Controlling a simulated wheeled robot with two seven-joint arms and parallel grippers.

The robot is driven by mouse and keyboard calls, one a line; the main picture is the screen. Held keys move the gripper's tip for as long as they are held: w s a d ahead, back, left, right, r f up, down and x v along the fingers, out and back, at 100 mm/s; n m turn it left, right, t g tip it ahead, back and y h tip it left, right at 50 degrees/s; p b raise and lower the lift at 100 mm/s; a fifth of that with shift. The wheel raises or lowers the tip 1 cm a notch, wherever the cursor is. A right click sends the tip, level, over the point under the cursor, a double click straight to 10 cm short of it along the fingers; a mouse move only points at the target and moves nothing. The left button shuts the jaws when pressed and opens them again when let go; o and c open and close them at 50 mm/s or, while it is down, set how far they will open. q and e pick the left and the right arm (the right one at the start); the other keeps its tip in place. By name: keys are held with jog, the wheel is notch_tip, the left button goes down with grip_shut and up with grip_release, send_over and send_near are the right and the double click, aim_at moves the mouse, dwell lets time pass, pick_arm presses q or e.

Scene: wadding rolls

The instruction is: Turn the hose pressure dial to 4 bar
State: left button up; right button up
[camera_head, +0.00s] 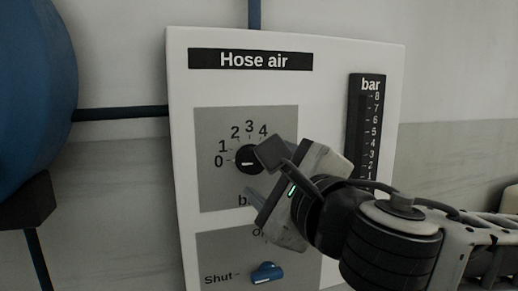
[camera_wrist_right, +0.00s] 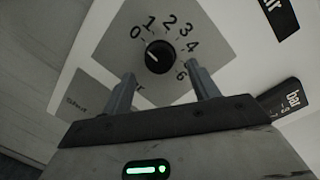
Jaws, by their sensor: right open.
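The pressure dial (camera_head: 244,159) is a round black knob with a white mark, on a grey plate of the white "Hose air" panel (camera_head: 340,60). In the head view its mark lies toward the left, on the 0 side. The dial also shows in the right wrist view (camera_wrist_right: 159,56), with numbers around it. My right gripper (camera_head: 259,174) is open and empty in front of the dial's lower right, hiding the numbers there. In the right wrist view its two fingers (camera_wrist_right: 161,74) are apart, with the dial seen between and beyond their tips; no contact shows. My left gripper is out of view.
A blue lever (camera_head: 266,272) sits below the dial near the word "Shut". A vertical bar gauge (camera_head: 366,115) is at the panel's right, its lower end hidden by my right arm. A blue tank (camera_head: 35,90) stands at the left, with a pipe (camera_head: 120,114) to the panel.

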aim_at(256, 164)
jog(key=shift+x, duration=1.9)
jog(key=c, duration=1)
jog(key=shift+o, duration=0.2)
